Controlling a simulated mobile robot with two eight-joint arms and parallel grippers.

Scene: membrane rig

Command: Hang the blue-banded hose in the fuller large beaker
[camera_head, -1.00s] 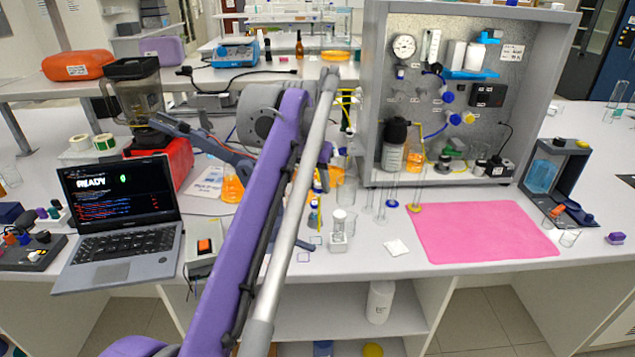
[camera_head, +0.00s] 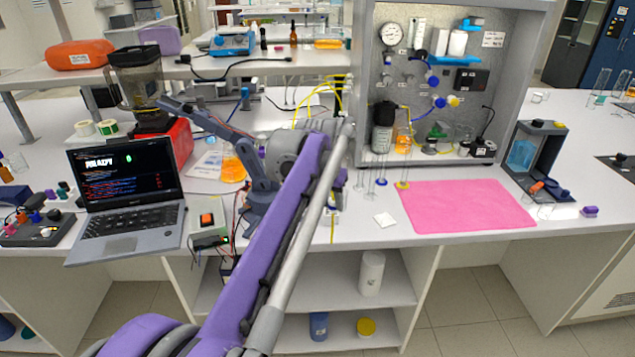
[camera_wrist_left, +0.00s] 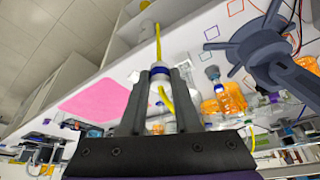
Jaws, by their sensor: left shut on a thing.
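My left gripper (camera_wrist_left: 159,76) is shut on the blue-banded hose, a thin yellow hose (camera_wrist_left: 158,45) with a white and blue collar between the fingers. The hose sticks out on both sides of the fingers. In the head view the left gripper (camera_head: 340,181) is small and partly behind my arm, and a yellow hose end (camera_head: 332,231) hangs below it by the bench's front edge. A beaker with orange liquid (camera_wrist_left: 228,103) stands beyond the fingers in the wrist view, right of the hose. I cannot tell which large beaker is fuller. My right gripper is not in view.
A grey robot arm (camera_head: 262,180) stands on the bench left of my gripper. An orange-filled flask (camera_head: 232,167) is near it, with a laptop (camera_head: 126,190) farther left. Two slim cylinders (camera_head: 402,165) stand right of the gripper. The pink mat (camera_head: 467,206) is clear.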

